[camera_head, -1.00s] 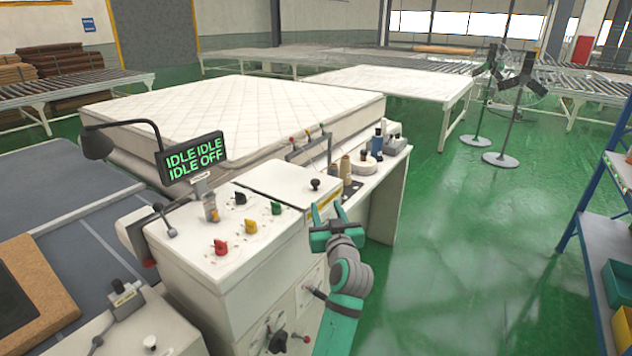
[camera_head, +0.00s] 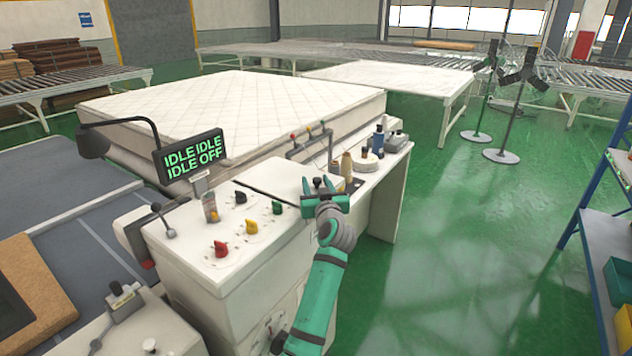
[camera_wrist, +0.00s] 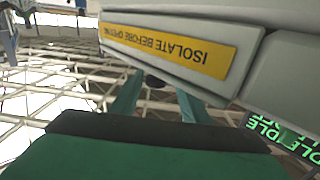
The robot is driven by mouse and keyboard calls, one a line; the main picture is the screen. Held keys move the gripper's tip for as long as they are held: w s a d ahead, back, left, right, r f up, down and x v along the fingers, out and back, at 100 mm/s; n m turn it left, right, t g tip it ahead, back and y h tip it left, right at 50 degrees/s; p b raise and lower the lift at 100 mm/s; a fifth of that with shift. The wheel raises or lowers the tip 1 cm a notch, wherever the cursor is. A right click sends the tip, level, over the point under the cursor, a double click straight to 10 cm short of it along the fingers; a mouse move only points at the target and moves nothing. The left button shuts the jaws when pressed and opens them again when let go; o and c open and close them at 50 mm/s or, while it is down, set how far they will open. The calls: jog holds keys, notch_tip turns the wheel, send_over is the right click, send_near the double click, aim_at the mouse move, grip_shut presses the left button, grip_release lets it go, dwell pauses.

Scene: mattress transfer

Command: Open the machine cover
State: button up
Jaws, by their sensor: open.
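The machine cover (camera_head: 282,178) is the pale panel on top of the white machine (camera_head: 205,255). A dark knob (camera_head: 318,183) stands near its right end. My gripper (camera_head: 325,201) is open at that end, its teal fingers spread around or just below the knob; contact is unclear. In the wrist view, the fingers (camera_wrist: 157,100) point toward the cover's edge (camera_wrist: 255,45), which carries a yellow label (camera_wrist: 170,47). The dark knob (camera_wrist: 153,80) shows between them, partly hidden. I cannot tell whether the cover is raised.
Colored switches, including a red one (camera_head: 220,249), and an idle display (camera_head: 189,157) are left of the cover. Spools and bottles (camera_head: 350,164) stand behind my gripper. A mattress (camera_head: 240,110) lies behind. Green floor (camera_head: 460,240) is open to the right, before a blue shelf (camera_head: 605,250).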

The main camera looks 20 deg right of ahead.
jog(key=shift+w+d, duration=0.45)
jog(key=shift+w, duration=0.35)
jog(key=shift+w, duration=0.1)
